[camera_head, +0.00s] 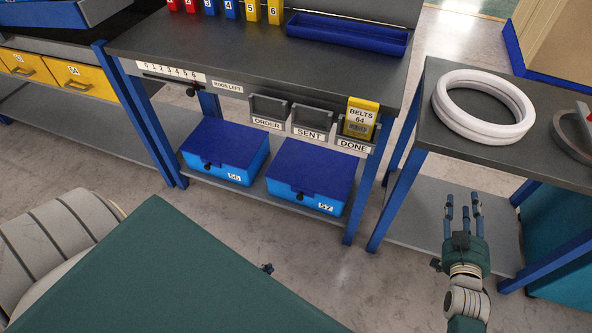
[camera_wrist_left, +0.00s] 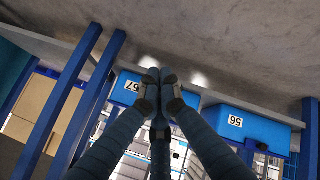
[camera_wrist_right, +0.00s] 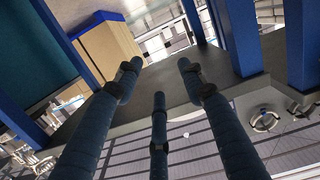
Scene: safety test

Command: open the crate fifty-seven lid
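Crate fifty-seven is a bright blue box (camera_head: 318,206) with a dark blue lid (camera_head: 312,172), on the lower shelf under the workbench. Its lid lies flat and shut, and a small dark knob (camera_head: 300,196) shows at its front. In the left wrist view the crate (camera_wrist_left: 122,80) appears upside down, partly behind my fingers. My left gripper (camera_wrist_left: 160,74) has its fingers together with nothing between them, apart from the crate. In the head view it is mostly hidden behind my green arm link. My right gripper (camera_head: 463,205) is open and empty, before the right-hand table.
Crate fifty-six (camera_head: 222,150) stands shut to the left of crate fifty-seven. Above are trays labelled ORDER, SENT and DONE, with a yellow BELTS box (camera_head: 361,118) in DONE. The right-hand table (camera_head: 440,130) holds white rings (camera_head: 483,132). Blue table legs flank the crates; the floor in front is clear.

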